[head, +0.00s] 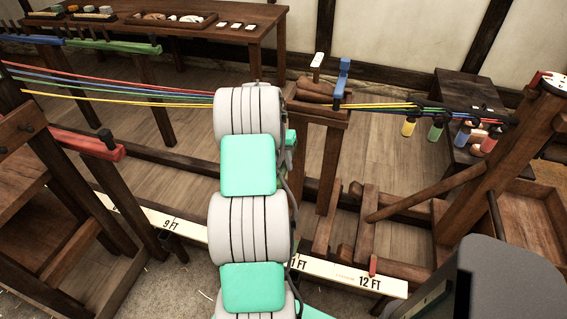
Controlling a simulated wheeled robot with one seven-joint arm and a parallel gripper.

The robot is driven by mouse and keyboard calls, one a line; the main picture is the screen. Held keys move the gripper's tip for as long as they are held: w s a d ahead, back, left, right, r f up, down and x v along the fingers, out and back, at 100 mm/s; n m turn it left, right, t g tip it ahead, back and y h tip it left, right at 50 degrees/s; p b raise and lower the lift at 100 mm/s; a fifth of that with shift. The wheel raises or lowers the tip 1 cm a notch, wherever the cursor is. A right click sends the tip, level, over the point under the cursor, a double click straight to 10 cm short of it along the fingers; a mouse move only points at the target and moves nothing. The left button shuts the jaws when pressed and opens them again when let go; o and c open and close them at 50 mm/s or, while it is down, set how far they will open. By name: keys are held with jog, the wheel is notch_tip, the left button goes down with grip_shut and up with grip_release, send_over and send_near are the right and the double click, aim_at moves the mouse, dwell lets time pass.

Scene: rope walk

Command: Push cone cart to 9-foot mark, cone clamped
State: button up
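The wooden cone cart (328,122) stands on the rail right of centre, with the brown cone (314,91) on top. A blue lever (342,80) stands upright beside the cone; I cannot tell whether it clamps. A white-topped piece (317,62) stands behind. Red, blue, green and yellow strands run from the left to the cone and on to the right. The white scale board (330,270) shows 9 FT (171,224) left of my arm and 12 FT right of it. My grey and teal arm crosses the middle; my gripper is hidden behind it.
A red pointer (373,265) stands by 12 FT. Colored bobbins (436,129) hang at right. A back table (210,35) holds trays. A slanted timber frame (500,150) rises at right.

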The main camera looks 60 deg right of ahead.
grip_shut()
dwell(0.9)
